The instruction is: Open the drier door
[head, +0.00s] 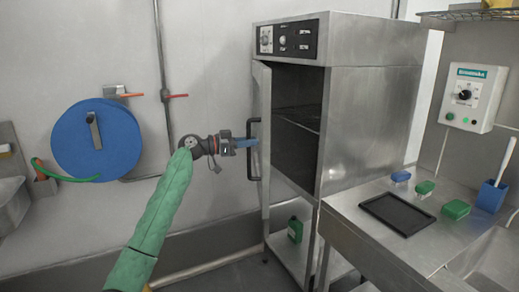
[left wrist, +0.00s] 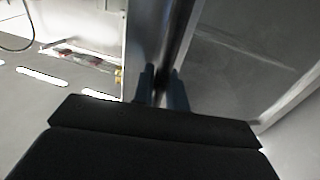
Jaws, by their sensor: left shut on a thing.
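The drier (head: 368,125) is a steel cabinet with a black control panel on top front. Its door (head: 263,100) stands swung open to the left, seen nearly edge-on, and the dark inside with a wire rack (head: 300,118) shows. A dark bar handle (head: 250,150) is on the door's outer side. My left gripper (head: 254,143) is at this handle and shut on it. In the left wrist view, the two fingers (left wrist: 161,90) close around a dark vertical bar. My right gripper is in neither view.
A steel counter (head: 350,225) with a black tray (head: 397,214), blue and green sponges and a sink is at the right. A green canister (head: 295,229) stands below the drier chamber. A blue hose reel (head: 97,140) hangs on the left wall. The space left of the door looks free.

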